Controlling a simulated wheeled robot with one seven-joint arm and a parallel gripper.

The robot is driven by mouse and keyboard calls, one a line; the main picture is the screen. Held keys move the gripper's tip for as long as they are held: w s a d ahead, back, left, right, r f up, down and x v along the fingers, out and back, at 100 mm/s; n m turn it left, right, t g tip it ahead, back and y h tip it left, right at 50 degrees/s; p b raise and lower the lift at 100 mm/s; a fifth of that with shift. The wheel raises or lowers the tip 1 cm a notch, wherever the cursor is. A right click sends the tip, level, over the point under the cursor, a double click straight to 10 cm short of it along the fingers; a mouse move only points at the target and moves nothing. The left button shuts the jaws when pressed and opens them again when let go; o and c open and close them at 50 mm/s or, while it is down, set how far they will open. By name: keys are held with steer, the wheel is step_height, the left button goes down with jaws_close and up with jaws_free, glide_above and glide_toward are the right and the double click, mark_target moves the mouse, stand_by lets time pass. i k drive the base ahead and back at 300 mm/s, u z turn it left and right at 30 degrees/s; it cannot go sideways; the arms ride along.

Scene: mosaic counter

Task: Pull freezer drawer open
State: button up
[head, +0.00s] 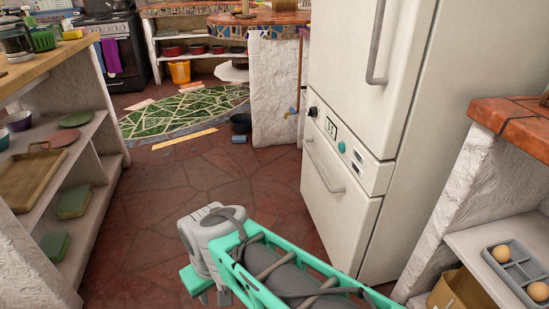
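A cream fridge (391,100) stands right of the middle, with its tall upper door closed. Its lower freezer drawer (345,215) is shut, its front flush with the body. The drawer has a slanting pale bar handle (323,168) near its top edge. My gripper (213,298) is at the lower middle of the view, to the left of and nearer than the drawer, apart from the handle. It points down, and its fingertips are small and near the bottom edge, so its opening is unclear. I see nothing held in it.
A white shelf unit (100,160) stands on the left and a brick-topped counter (516,118) with an egg tray (512,274) on the right. The red stone floor (215,185) before the fridge is clear.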

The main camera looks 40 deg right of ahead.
mark_target(344, 215)
steer(key=z, duration=0.05)
steer(key=i, duration=0.95)
steer(key=z, duration=0.45)
